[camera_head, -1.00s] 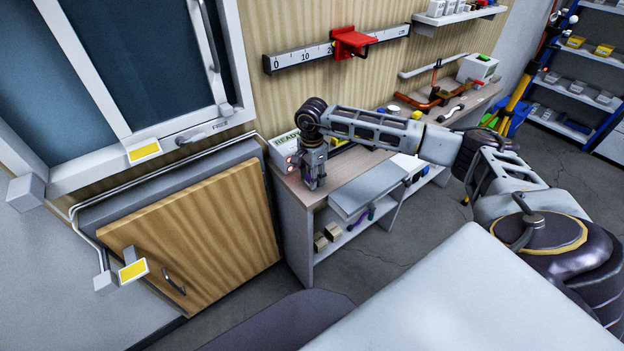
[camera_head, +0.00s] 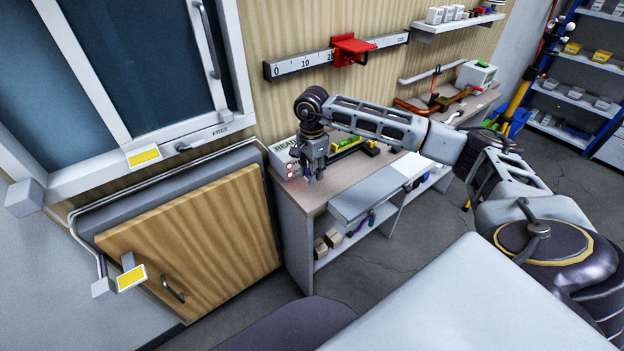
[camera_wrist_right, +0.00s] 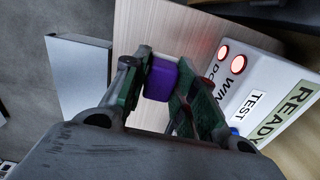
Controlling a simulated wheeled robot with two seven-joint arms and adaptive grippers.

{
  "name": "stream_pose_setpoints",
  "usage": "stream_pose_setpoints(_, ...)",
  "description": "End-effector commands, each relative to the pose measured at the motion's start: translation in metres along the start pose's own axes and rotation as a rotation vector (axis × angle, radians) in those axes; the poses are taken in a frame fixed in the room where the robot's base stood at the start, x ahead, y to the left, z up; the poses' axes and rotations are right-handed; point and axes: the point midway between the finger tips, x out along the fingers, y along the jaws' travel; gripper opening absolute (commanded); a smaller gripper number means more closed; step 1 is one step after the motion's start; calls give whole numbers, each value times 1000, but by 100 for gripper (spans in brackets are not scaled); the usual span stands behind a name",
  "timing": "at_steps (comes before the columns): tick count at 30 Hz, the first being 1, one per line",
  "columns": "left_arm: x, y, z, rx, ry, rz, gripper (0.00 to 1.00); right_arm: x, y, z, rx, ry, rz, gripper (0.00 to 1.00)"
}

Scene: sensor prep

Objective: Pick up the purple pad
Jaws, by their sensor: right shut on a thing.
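The purple pad (camera_wrist_right: 160,82) shows in the right wrist view as a small block between the two fingers. My right gripper (camera_wrist_right: 158,72) is shut on it, with a finger against each side. In the head view my right gripper (camera_head: 313,168) points down over the left end of the workbench, beside the white READY box (camera_head: 283,158). The pad is too small to make out clearly in the head view. I cannot tell the exact gap between it and the bench top. My left gripper is not in view.
The wooden workbench top (camera_head: 312,196) has a grey tray-like panel (camera_head: 368,192) at its front edge. A green and yellow level (camera_head: 346,145) lies behind my gripper. The READY box shows two lit red lamps in the wrist view (camera_wrist_right: 238,64). A wooden cabinet door (camera_head: 200,240) stands left.

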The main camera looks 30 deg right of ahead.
Motion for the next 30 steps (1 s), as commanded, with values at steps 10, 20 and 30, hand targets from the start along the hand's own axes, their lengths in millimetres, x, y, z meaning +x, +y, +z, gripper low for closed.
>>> stream_pose_setpoints(10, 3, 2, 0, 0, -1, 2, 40, -44, 0, 0, 0, 0, -2, 8)
stream_pose_setpoints(20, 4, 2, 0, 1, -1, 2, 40, -52, 0, 0, 0, -1, 0, 8)
stream_pose_setpoints(30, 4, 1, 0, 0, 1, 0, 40, -52, 0, 0, 0, 0, 0, 19)
